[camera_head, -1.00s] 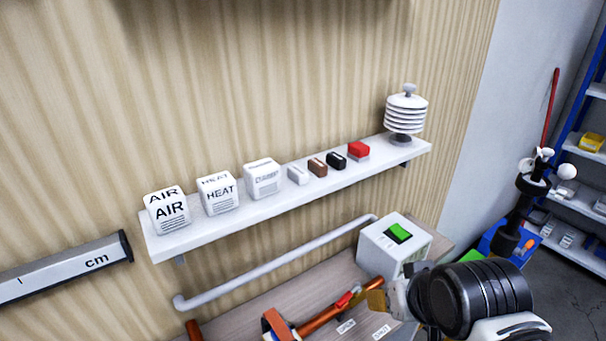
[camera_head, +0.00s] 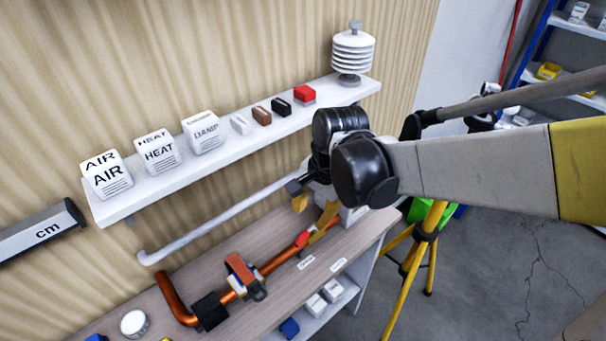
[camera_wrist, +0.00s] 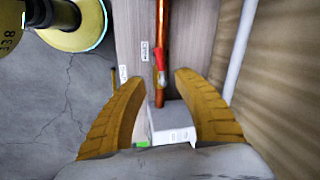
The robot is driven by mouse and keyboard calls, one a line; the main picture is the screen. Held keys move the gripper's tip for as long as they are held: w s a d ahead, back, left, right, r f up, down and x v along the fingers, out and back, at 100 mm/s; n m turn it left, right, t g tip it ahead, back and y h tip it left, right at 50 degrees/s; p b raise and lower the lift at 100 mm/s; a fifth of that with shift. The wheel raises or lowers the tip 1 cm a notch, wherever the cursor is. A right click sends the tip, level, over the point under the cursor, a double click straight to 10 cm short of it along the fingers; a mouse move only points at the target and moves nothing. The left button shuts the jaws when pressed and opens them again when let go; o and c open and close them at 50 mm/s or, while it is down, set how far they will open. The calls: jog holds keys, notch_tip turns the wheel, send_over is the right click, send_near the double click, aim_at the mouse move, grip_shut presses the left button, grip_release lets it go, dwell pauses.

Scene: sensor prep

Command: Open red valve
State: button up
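The red valve (camera_head: 302,238) is a small red lever on a copper pipe (camera_head: 274,262) that runs along the wooden bench. In the wrist view the red valve (camera_wrist: 161,59) lies on the pipe (camera_wrist: 161,25), just beyond and between my fingertips. My gripper (camera_head: 313,212) is over the right part of the bench, near the pipe's right end. In the wrist view both yellow fingers of my gripper (camera_wrist: 158,75) are wide apart with nothing held between them. I cannot tell their height above the valve. Small printed labels (camera_head: 306,263) lie on the bench in front of the pipe.
A white box (camera_wrist: 172,122) sits between my fingers' bases in the wrist view; my arm mostly hides it in the head view. A white wall pipe (camera_head: 220,222) and a shelf (camera_head: 160,192) with cubes are behind. A yellow tripod (camera_head: 423,240) stands right of the bench.

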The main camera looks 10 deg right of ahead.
aim_at(303, 236)
jog(key=f+b, duration=0.1)
jog(key=f, duration=0.2)
jog(key=w+a+f+b, duration=0.1)
jog(key=f, duration=0.3)
jog(key=f+b, duration=0.2)
jog(key=f, duration=0.1)
jog(key=shift+w+a+f, duration=0.2)
jog(key=shift+a+f, duration=0.05)
jog(key=shift+a, duration=0.05)
grip_shut()
